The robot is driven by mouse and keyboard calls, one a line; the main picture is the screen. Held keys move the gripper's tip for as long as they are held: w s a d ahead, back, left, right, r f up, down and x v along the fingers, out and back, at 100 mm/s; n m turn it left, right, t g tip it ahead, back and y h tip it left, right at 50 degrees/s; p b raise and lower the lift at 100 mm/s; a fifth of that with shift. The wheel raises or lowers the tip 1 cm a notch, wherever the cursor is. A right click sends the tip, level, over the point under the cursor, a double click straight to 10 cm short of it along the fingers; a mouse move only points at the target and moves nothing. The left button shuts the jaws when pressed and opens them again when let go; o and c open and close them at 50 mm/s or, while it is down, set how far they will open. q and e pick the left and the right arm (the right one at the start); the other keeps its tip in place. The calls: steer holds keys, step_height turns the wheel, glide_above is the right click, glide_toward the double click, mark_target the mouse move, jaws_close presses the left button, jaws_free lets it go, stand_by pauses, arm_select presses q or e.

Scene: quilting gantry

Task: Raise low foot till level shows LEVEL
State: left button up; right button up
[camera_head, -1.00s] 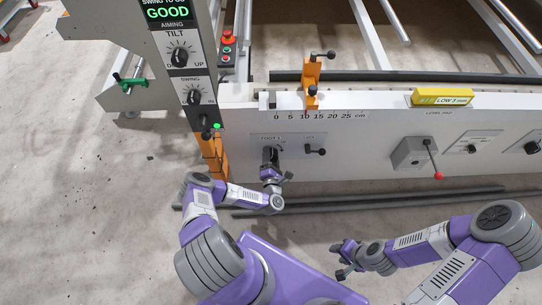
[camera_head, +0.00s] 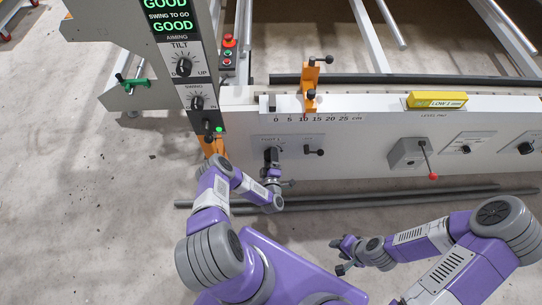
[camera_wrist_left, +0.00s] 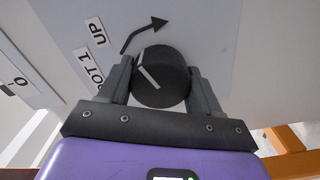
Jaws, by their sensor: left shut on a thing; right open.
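The black FOOT 1 knob (camera_wrist_left: 165,82) sits on a pale panel plate beside an UP label (camera_wrist_left: 96,32) and a curved arrow. Its white mark points to the upper left in the left wrist view. My left gripper (camera_head: 271,158) has its fingers closed on both sides of this knob; the fingers (camera_wrist_left: 162,90) also show in the left wrist view. The yellow level (camera_head: 437,100) lies on the beam's top edge at the right; its display reads LOW with a small mm figure, hard to read. My right gripper (camera_head: 341,256) is open and empty, low in front of the beam.
A grey box with a red-tipped lever (camera_head: 412,154) and further knobs are along the beam (camera_head: 360,135). An orange stop (camera_head: 309,88) stands above the scale. Dark rods (camera_head: 400,200) lie on the floor.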

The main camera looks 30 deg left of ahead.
arm_select(q)
steer(key=m+p, duration=0.1)
steer(key=m, duration=0.4)
steer(key=shift+a+r+m+p, duration=0.1)
steer(key=shift+a+m+p, duration=0.05)
steer(key=shift+m+p, duration=0.55)
steer(key=shift+m, duration=1.8)
steer(key=o, duration=1)
steer(key=shift+s+d, duration=0.3)
steer(key=p+v, duration=0.2)
steer(key=v, duration=0.5)
